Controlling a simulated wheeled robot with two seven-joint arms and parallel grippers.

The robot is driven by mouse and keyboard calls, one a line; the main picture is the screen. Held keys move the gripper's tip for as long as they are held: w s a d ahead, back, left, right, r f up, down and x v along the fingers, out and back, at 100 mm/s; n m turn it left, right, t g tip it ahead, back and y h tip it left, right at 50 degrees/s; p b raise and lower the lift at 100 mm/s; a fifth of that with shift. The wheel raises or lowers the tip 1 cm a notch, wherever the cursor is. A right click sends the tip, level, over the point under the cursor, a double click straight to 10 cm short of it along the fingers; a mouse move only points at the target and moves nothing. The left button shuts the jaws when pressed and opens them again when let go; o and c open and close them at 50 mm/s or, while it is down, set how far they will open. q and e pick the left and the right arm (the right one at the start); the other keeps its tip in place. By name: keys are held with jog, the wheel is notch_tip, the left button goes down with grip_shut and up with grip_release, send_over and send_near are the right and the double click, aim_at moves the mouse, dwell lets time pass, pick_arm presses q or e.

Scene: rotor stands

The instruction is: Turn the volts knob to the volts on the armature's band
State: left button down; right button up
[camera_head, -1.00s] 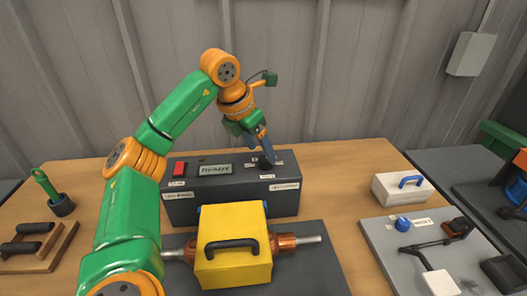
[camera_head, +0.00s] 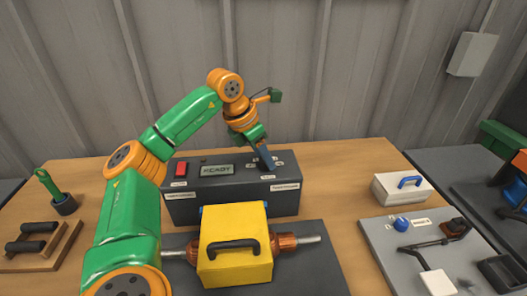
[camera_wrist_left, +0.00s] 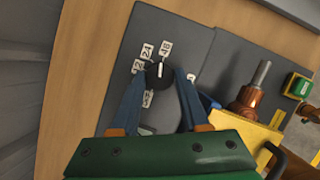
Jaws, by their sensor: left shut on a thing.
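The dark box (camera_head: 235,204) stands behind the armature, its display reading READY. My left gripper (camera_head: 265,163) reaches down onto the right part of its top. In the left wrist view, the gripper (camera_wrist_left: 161,77) is shut on the round black volts knob (camera_wrist_left: 159,76), one blue finger on each side. The knob's white mark points roughly towards the label that looks like 48; a 24 label is to its left. Other labels are partly hidden. The copper-coloured armature (camera_head: 287,243) lies under a yellow block with a black handle (camera_head: 208,262). No readable band shows. My right gripper is not in view.
A red switch (camera_head: 181,169) sits on the box's left. A green-handled tool (camera_head: 47,184) and a wooden rack (camera_head: 62,246) are at left. A white case with a blue handle (camera_head: 402,189) and a grey board (camera_head: 385,236) with parts are at right.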

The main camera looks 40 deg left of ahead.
pick_arm(q)
jog(key=shift+m+h, duration=0.3)
jog(key=shift+m, duration=0.4)
jog(key=shift+c, duration=2)
grip_release()
jog(key=shift+w+f, duration=0.1)
jog(key=p+v, duration=0.1)
jog(key=v, duration=0.6)
